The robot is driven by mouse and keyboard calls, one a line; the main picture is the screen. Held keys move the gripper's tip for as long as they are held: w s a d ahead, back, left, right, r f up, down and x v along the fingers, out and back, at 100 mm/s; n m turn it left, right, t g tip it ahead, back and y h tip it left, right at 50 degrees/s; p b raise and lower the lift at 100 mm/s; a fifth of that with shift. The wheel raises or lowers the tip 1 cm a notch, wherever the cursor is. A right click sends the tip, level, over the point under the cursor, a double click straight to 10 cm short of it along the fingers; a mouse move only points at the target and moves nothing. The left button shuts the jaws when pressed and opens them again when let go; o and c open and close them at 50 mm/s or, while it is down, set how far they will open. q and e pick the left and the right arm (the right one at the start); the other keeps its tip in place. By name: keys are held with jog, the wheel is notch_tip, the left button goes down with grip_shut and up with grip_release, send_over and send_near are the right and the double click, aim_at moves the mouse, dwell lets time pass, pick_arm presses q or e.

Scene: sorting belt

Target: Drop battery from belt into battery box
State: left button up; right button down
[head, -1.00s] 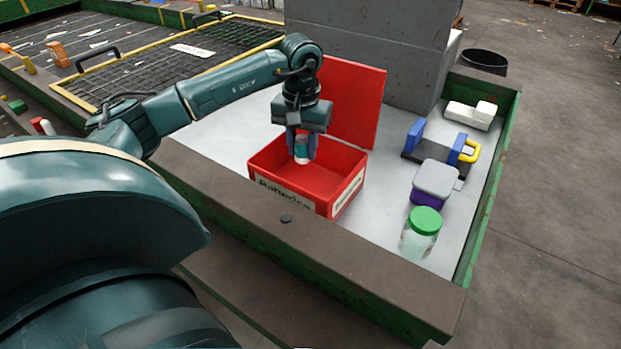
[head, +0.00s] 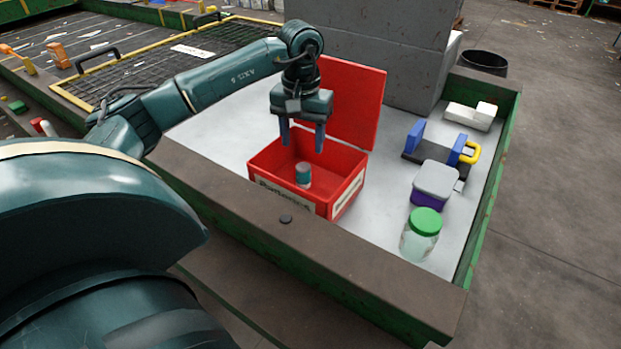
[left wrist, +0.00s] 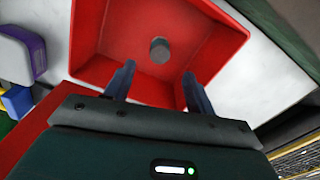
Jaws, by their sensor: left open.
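The battery (head: 303,175), a teal and white cylinder, is inside the red battery box (head: 344,190), toward its front. It looks upright. In the left wrist view the battery (left wrist: 160,50) shows end-on as a grey disc within the red box (left wrist: 92,30). The box's red lid (head: 352,105) stands open at the back. My left gripper (head: 302,148) is open and empty above the box, its blue fingers apart and clear of the battery. In the left wrist view its fingers (left wrist: 158,84) are spread with nothing between them. My right gripper is not in view.
On the right of the white surface stand a green-lidded jar (head: 421,235), a grey-lidded purple container (head: 433,184), a blue-and-black holder with a yellow handle (head: 440,150) and a white object (head: 470,115). A grey pillar (head: 370,50) stands behind the lid.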

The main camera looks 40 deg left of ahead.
pick_arm(q)
notch_tip(320, 180, up, 11)
jog(key=shift+p, duration=0.45)
jog(key=shift+s+f, duration=0.15)
